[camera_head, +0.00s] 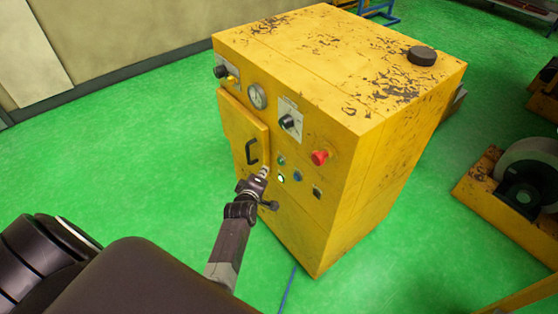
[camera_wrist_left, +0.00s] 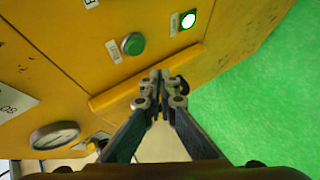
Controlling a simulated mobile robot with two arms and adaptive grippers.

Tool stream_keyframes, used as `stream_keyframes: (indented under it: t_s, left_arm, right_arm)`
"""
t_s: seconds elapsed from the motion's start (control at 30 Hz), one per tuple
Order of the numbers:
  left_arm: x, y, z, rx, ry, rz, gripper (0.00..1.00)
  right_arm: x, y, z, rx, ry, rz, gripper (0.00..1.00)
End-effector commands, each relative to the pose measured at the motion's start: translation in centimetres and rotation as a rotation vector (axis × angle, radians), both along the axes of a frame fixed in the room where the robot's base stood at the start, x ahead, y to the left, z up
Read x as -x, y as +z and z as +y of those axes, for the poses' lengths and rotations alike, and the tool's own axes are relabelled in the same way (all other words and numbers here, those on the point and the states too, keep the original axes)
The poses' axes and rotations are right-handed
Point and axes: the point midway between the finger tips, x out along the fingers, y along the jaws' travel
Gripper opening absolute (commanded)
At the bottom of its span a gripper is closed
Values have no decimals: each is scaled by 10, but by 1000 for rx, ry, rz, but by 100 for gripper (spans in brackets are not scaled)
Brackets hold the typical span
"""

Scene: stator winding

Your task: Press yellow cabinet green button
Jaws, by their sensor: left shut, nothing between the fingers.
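The worn yellow cabinet (camera_head: 350,190) stands on the green floor in the middle of the head view. Its front panel bears a dark green button (camera_head: 281,160) and, below it, a lit whitish-green button (camera_head: 281,177). In the left wrist view the green button (camera_wrist_left: 133,44) is round and raised, and the lit square button (camera_wrist_left: 188,19) is to its right. My left gripper (camera_head: 264,171) is shut and empty, close in front of the panel, left of these buttons. In the left wrist view its fingertips (camera_wrist_left: 160,78) appear below the green button, apart from it. My right gripper is not in view.
The panel also carries a red knob (camera_head: 320,157), a blue button (camera_head: 297,176), a black selector (camera_head: 289,122), a gauge (camera_head: 257,97) and a door handle (camera_head: 251,151). A yellow machine (camera_head: 500,205) stands at the right. The floor left of the cabinet is clear.

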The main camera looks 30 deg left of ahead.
Motion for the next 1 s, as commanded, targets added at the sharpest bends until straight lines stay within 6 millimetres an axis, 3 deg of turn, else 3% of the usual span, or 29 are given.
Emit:
stream_keyframes:
  t_s: [0.23,1.0]
  left_arm:
    - [17,1,7,-2,-1,1,0]
    - [18,0,7,0,-1,0,0]
  right_arm:
    - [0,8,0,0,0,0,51]
    - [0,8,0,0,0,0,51]
